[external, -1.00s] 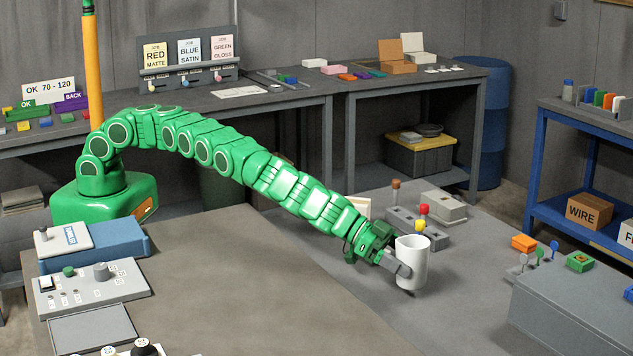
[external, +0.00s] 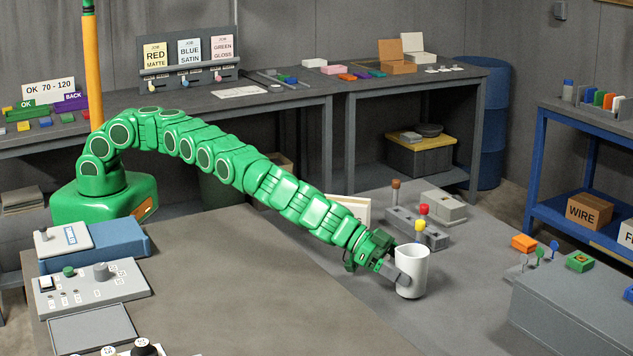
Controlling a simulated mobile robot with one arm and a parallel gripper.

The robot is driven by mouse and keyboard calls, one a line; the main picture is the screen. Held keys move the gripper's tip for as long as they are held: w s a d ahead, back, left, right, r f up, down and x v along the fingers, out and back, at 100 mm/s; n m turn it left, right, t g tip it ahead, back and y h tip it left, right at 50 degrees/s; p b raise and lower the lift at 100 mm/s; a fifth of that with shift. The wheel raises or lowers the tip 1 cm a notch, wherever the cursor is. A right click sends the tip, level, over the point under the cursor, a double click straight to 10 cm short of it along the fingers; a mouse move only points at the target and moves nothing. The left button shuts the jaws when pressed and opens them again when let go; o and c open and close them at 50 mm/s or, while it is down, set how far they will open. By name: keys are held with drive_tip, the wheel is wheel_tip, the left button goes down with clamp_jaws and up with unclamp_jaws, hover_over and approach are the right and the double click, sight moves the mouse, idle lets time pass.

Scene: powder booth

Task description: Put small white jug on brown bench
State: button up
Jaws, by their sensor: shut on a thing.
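The small white jug (external: 413,270) is upright in the external view, right of centre, over the grey surface (external: 460,290). My gripper (external: 402,279) is shut on the jug's left side, at about the middle of its wall. I cannot tell whether the jug's base touches the grey surface or is just above it. The brown bench (external: 230,285) fills the lower left and middle of the view. Its right edge runs left of the jug.
A grey block with red, yellow and brown knobs (external: 415,230) stands just behind the jug. A large grey box (external: 575,315) is at lower right. A control panel (external: 90,290) and a blue case (external: 95,247) stand at the brown bench's left; its middle is clear.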

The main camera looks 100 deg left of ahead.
drive_tip(key=shift+f, duration=0.5)
drive_tip(key=o, duration=1.6)
drive_tip(key=shift+s+r, duration=0.1)
drive_tip(key=shift+v, duration=3.4)
drive_tip(key=shift+s+a+r, duration=0.1)
drive_tip(key=shift+s+r, duration=0.1)
drive_tip(key=shift+s, duration=0.1)
